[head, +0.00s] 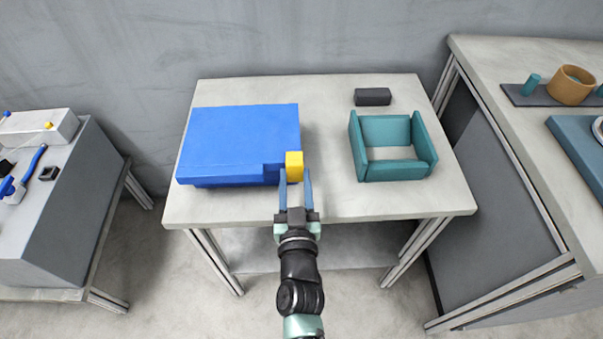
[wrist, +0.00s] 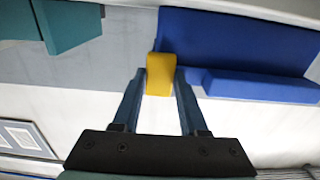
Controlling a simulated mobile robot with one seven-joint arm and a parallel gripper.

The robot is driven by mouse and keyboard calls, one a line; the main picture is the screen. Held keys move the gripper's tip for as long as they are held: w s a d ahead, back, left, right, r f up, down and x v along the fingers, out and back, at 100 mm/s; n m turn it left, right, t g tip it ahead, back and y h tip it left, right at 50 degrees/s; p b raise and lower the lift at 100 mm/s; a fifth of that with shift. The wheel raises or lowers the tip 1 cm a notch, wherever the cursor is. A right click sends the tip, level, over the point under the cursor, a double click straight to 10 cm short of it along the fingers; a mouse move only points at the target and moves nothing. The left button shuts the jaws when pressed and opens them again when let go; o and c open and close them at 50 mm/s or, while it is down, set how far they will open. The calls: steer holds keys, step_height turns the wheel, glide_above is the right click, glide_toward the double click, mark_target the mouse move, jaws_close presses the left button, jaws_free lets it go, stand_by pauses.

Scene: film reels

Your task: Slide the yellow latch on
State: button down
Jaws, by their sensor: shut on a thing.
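The yellow latch (head: 294,165) is a small block at the front right corner of the blue box (head: 240,138), which lies on the middle table. In the wrist view the yellow latch (wrist: 160,74) sits between my fingertips, against the end of the blue box (wrist: 232,42). My gripper (head: 294,176) reaches in from the table's front edge with its two blue fingers on either side of the latch. In the wrist view my gripper (wrist: 160,78) is shut on the latch. The latch's join to the box is hidden.
An open teal tray (head: 429,150) stands right of the latch, with a dark grey block (head: 372,97) behind it. Clear table (head: 325,130) lies between box and tray. A grey table (head: 500,60) with a tan cup (head: 571,88) stands at right, a cabinet (head: 60,215) at left.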

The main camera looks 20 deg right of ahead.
steer(key=shift+c, duration=2.1)
jaws_free()
steer(key=v, duration=1.3)
steer(key=shift+b, duration=0.3)
